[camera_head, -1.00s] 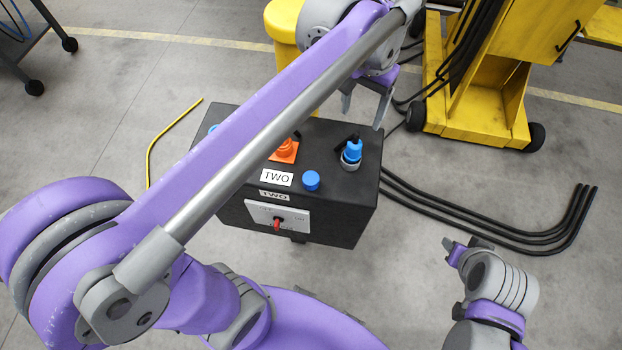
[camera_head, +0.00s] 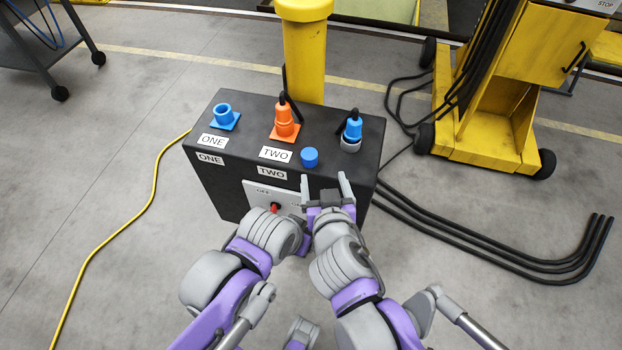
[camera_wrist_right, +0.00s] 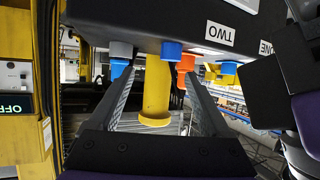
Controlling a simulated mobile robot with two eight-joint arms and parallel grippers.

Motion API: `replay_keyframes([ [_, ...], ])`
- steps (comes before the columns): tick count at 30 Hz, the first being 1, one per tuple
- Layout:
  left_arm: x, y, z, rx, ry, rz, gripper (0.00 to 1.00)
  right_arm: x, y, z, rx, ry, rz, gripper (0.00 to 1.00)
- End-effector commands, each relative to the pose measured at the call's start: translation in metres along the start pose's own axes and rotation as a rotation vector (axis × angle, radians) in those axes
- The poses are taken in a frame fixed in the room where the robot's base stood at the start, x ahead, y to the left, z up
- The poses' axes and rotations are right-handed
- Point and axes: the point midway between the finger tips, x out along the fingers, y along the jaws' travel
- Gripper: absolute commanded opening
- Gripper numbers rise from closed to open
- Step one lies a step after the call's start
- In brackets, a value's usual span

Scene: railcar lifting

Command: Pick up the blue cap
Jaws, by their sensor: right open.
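The blue cap (camera_head: 309,158) is a small round lid standing on top of the black box (camera_head: 240,182), just right of the upper TWO label. My right gripper (camera_head: 325,179) is open and empty at the box's front edge, on the near side of the cap and slightly to its right. In the right wrist view, which looks upside down, the cap (camera_wrist_right: 171,49) shows beyond and between the spread fingers (camera_wrist_right: 158,76), apart from them. My left gripper (camera_head: 303,240) is low before the box front, close beside the right arm; its fingers are mostly hidden.
An orange plug (camera_head: 284,122) stands behind the cap. A blue plug (camera_head: 353,129) in a grey socket is to its right. An open blue socket (camera_head: 224,115) is at the left. A red switch (camera_head: 274,208) is on the front. A yellow post (camera_head: 306,60) stands behind.

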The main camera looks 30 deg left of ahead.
Motion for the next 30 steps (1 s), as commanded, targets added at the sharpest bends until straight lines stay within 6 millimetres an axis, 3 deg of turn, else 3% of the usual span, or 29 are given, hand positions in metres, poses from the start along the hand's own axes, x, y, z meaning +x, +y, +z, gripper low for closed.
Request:
replay_keyframes([
  [1, 0.005, -0.001, 0.006, -0.002, 0.009, -0.002, 0.73, 0.002, -0.013, -0.001, -0.005, 0.014, -0.024, 0.81],
  [4, 0.007, -0.002, 0.01, -0.004, 0.019, -0.003, 0.73, 0.009, -0.021, -0.004, -0.008, 0.027, -0.04, 0.81],
  [12, 0.013, -0.002, 0.013, -0.004, 0.016, -0.003, 0.73, 0.047, -0.022, -0.005, -0.006, 0.027, -0.038, 0.81],
  [20, 0.014, -0.002, 0.014, -0.004, 0.014, -0.003, 0.73, 0.067, -0.021, -0.005, -0.007, 0.026, -0.037, 0.81],
  [30, 0.018, -0.002, 0.017, -0.004, 0.012, -0.003, 0.73, 0.109, -0.021, -0.007, -0.007, 0.026, -0.038, 0.81],
])
